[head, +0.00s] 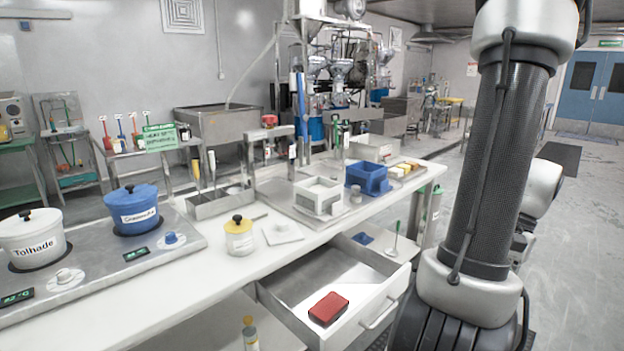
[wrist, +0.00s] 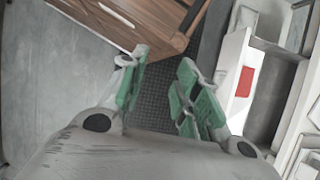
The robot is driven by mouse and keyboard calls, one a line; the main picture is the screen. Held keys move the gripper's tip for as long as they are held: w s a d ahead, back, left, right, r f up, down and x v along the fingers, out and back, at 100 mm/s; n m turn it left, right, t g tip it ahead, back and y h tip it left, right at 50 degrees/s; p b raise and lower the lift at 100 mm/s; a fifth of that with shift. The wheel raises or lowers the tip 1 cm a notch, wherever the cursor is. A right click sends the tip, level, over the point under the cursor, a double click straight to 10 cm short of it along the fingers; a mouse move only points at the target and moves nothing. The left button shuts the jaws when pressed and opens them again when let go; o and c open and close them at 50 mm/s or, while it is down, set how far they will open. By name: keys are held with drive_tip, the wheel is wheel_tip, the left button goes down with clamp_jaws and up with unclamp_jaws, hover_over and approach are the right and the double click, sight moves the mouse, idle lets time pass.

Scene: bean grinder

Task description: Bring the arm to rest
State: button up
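My arm stands upright at the right of the head view, beside the workbench; the gripper itself is out of that view. In the wrist view my gripper (wrist: 160,95) has its two green-padded fingers spread apart. Nothing is between them, and dark matting shows in the gap. An open drawer (head: 388,296) under the bench holds a red block (head: 328,309). The same red block shows in the wrist view (wrist: 245,82), to the right of the fingers and apart from them.
The bench (head: 215,277) carries a white pot (head: 33,240), a blue pot (head: 134,210), a small yellow jar (head: 239,238) and a blue container (head: 368,178). The drawer juts out near my arm. A wooden box-like thing (wrist: 140,22) is near the fingers. Open floor (head: 575,240) lies at the right.

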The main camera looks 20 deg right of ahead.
drive_tip(key=w+a+r+n+t+h, duration=0.2)
drive_tip(key=w+a+r+n, duration=0.3)
drive_tip(key=a+r+n, duration=0.2)
drive_tip(key=w+a+r+n+t+h, duration=0.3)
drive_tip(key=w+a+r+n, duration=0.2)
drive_tip(key=a+r+n, duration=0.2)
wheel_tip(320, 180, up, 3)
drive_tip(key=shift+w+a+r+n, duration=0.1)
drive_tip(key=shift+w+a+n, duration=0.2)
drive_tip(key=shift+a, duration=0.9)
